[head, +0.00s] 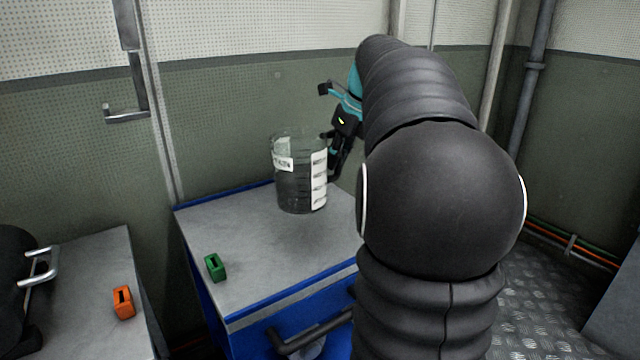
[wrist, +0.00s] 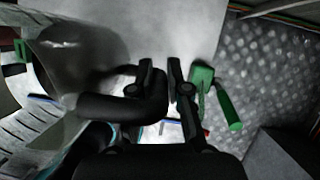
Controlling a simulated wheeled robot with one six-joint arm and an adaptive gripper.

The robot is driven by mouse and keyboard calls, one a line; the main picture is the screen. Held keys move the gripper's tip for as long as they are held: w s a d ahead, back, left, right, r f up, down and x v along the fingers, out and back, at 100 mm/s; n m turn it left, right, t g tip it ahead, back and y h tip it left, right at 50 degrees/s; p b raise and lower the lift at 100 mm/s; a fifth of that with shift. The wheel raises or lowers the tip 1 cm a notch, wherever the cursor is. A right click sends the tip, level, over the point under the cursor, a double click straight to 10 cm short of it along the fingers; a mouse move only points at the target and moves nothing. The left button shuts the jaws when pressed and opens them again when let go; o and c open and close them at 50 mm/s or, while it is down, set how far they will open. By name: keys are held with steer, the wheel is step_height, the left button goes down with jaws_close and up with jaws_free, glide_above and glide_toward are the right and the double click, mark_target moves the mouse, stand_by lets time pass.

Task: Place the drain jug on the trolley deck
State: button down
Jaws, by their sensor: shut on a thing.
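The drain jug (head: 291,187) is a clear, upright beaker-like vessel with white labels and a white scale strip. It is over the back part of the grey trolley deck (head: 245,240); whether its base touches the deck is hard to tell. My gripper (head: 338,150) is at the jug's right side, partly hidden by my arm. In the wrist view the jug (wrist: 55,125) fills the left side, and my gripper (wrist: 162,88) is shut on its dark handle (wrist: 115,108). The deck (wrist: 160,25) shows beyond the fingers.
A green block (head: 215,267) lies on the deck's front left. An orange block (head: 123,302) sits on a grey surface at left. A blue-edged gap separates the two surfaces. A green lever (wrist: 228,110) shows right of my fingers. A wall stands behind the trolley.

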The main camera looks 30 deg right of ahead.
steer(key=shift+w+d+f+b, duration=0.25)
steer(key=shift+w+f, duration=0.75)
steer(key=shift+f, duration=0.25)
steer(key=shift+w+d+f+b, duration=0.3)
steer(key=shift+w+f, duration=0.75)
steer(key=shift+f, duration=0.25)
steer(key=shift+w+d+f+b, duration=0.25)
steer(key=shift+w+f, duration=0.75)
steer(key=shift+f, duration=0.4)
steer(key=c, duration=1.1)
jaws_free()
steer(key=shift+c, duration=0.2)
